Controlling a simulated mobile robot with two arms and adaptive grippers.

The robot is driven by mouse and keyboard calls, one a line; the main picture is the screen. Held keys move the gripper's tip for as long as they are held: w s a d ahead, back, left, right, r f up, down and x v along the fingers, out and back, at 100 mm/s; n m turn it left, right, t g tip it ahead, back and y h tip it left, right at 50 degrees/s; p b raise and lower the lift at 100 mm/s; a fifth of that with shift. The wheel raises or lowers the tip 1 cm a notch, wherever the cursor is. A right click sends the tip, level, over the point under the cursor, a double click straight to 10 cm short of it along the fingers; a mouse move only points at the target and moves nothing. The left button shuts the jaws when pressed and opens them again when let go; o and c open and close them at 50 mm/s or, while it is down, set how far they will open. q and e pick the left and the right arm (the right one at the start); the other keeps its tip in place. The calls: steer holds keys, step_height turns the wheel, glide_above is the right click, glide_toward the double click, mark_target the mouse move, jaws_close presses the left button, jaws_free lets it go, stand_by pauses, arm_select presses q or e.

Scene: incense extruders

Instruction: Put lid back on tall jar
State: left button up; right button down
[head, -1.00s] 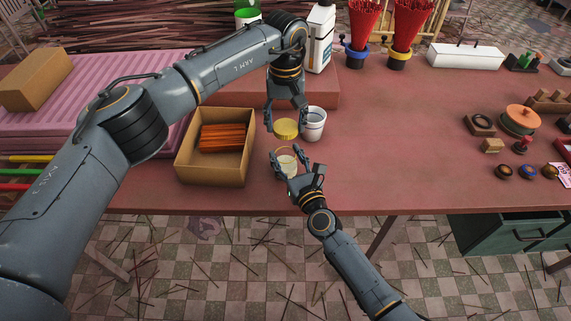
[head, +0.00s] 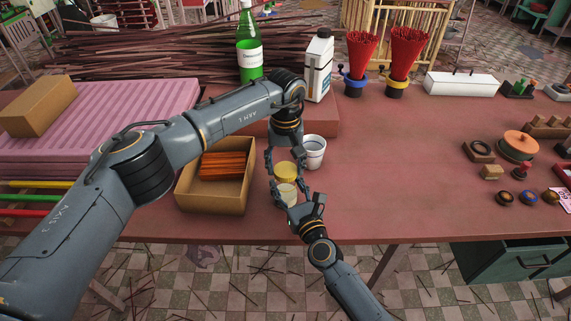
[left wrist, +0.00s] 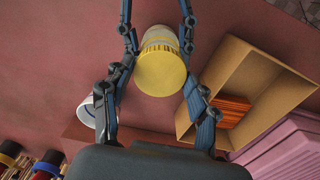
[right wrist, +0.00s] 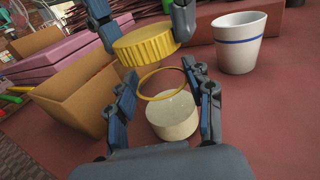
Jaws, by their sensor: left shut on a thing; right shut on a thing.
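The round yellow ribbed lid (head: 286,171) is held in my left gripper (head: 285,169), which is shut on it from above. In the left wrist view the lid (left wrist: 160,74) sits between the fingers, with the jar partly hidden behind it. The jar (right wrist: 173,116) is clear-walled with cream contents and a thin yellow rim ring. My right gripper (right wrist: 165,98) is shut around the jar from the near side. In the right wrist view the lid (right wrist: 146,44) is above the jar's open rim, apart from it and offset to the left.
A white cup with a blue band (head: 314,152) stands close right of the lid. An open cardboard box (head: 240,200) with orange sticks stands left of the grippers. A raised block, a green bottle (head: 249,45) and a white bottle (head: 320,62) are behind.

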mark_target(285, 190)
arm_select(q)
steer(key=shift+f, duration=0.9)
steer(key=shift+f, duration=0.35)
steer(key=shift+f, duration=0.1)
steer(key=shift+s+f, duration=0.1)
steer(key=shift+f, duration=0.1)
steer(key=shift+c, duration=1)
steer(key=shift+f, duration=0.1)
steer(key=shift+s+a+f, duration=0.15)
steer(key=shift+f, duration=0.25)
stand_by(0.6)
steer(key=shift+o, duration=1)
steer(key=shift+f, duration=0.2)
steer(key=shift+o, duration=1.1)
steer(key=shift+f, duration=0.1)
steer(key=shift+d+r, duration=0.2)
steer(key=shift+d, duration=0.05)
steer(key=shift+c, duration=0.5)
